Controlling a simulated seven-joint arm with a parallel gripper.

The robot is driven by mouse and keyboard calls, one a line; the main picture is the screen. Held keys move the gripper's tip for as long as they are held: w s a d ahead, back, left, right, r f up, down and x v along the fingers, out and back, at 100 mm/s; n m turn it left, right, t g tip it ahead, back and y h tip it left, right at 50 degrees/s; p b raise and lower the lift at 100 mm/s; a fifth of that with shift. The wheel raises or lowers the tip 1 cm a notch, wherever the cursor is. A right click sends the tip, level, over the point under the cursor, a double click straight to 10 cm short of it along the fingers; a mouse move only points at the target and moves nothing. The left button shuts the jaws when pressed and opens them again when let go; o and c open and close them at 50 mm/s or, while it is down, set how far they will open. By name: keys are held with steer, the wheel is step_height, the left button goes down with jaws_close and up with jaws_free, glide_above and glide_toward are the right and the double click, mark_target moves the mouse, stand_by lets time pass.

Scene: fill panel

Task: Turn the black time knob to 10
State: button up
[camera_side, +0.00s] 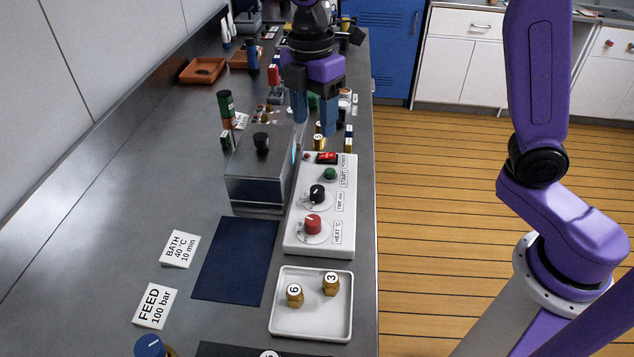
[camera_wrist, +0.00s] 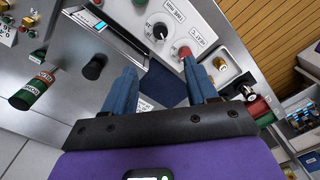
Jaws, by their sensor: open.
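The black time knob (camera_side: 317,193) stands on a white control panel (camera_side: 319,244), between the green START button (camera_side: 330,173) and the red heat knob (camera_side: 312,224). In the wrist view the black time knob (camera_wrist: 160,31) is near the top centre, left of the red heat knob (camera_wrist: 185,52). Its dial marks are too small to read. My gripper (camera_side: 314,118) is open and empty, above the bench beyond the panel's far end. In the wrist view its blue fingers (camera_wrist: 165,90) are spread apart and touch no knob.
A grey metal box (camera_side: 258,183) with a black cap stands left of the panel. A white tray (camera_side: 310,333) holds brass pieces marked 6 and 3. A dark blue mat (camera_side: 236,262) lies flat. Small bottles and brass fittings stand near my gripper. Cards lie on the left.

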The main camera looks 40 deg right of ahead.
mark_target(317, 189)
steer(key=f, duration=1.5)
steer(key=shift+s+f, duration=0.35)
steer(key=c, duration=1.1)
